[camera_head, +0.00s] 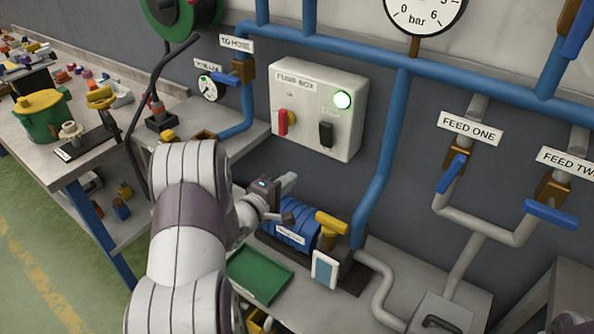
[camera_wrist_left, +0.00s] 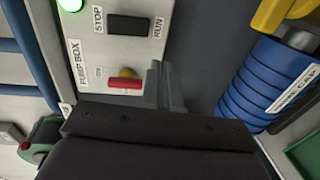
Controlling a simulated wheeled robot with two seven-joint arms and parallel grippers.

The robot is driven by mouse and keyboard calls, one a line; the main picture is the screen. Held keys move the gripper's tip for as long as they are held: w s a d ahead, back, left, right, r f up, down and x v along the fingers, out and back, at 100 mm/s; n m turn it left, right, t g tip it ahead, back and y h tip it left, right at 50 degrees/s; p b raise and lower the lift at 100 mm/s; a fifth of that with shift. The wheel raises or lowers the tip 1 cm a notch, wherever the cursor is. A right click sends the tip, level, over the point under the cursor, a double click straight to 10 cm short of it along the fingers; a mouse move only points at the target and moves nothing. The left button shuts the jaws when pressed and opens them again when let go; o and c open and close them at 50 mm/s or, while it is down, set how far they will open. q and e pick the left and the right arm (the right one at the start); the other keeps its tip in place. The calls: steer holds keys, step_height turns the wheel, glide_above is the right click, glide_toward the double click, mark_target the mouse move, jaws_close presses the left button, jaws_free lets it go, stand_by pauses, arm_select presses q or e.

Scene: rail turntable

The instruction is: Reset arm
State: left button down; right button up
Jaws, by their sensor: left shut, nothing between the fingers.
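My left arm comes in from the lower left in the head view. Its gripper (camera_head: 289,182) is shut and empty, in front of the wall, below the fuse box (camera_head: 350,88) and above the blue pump (camera_head: 290,226). In the left wrist view the shut fingers (camera_wrist_left: 163,80) appear beside the red lever (camera_wrist_left: 125,84) of the fuse box; whether they touch it cannot be told, but the head view shows the gripper lower than the box. The black STOP/RUN switch (camera_wrist_left: 128,25) is above in the wrist view. My right gripper is not in view.
The green lamp (camera_head: 343,100) is lit. A yellow handle (camera_head: 331,223) tops the pump. A green tray (camera_head: 259,274) lies in front. Blue pipes (camera_head: 388,150) run along the wall. Blue-handled FEED valves (camera_head: 451,174) are at right. A cluttered bench (camera_head: 38,160) stands left.

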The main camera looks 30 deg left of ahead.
arm_select(q)
steer(key=shift+s+f, duration=0.1)
steer(key=shift+s, duration=0.3)
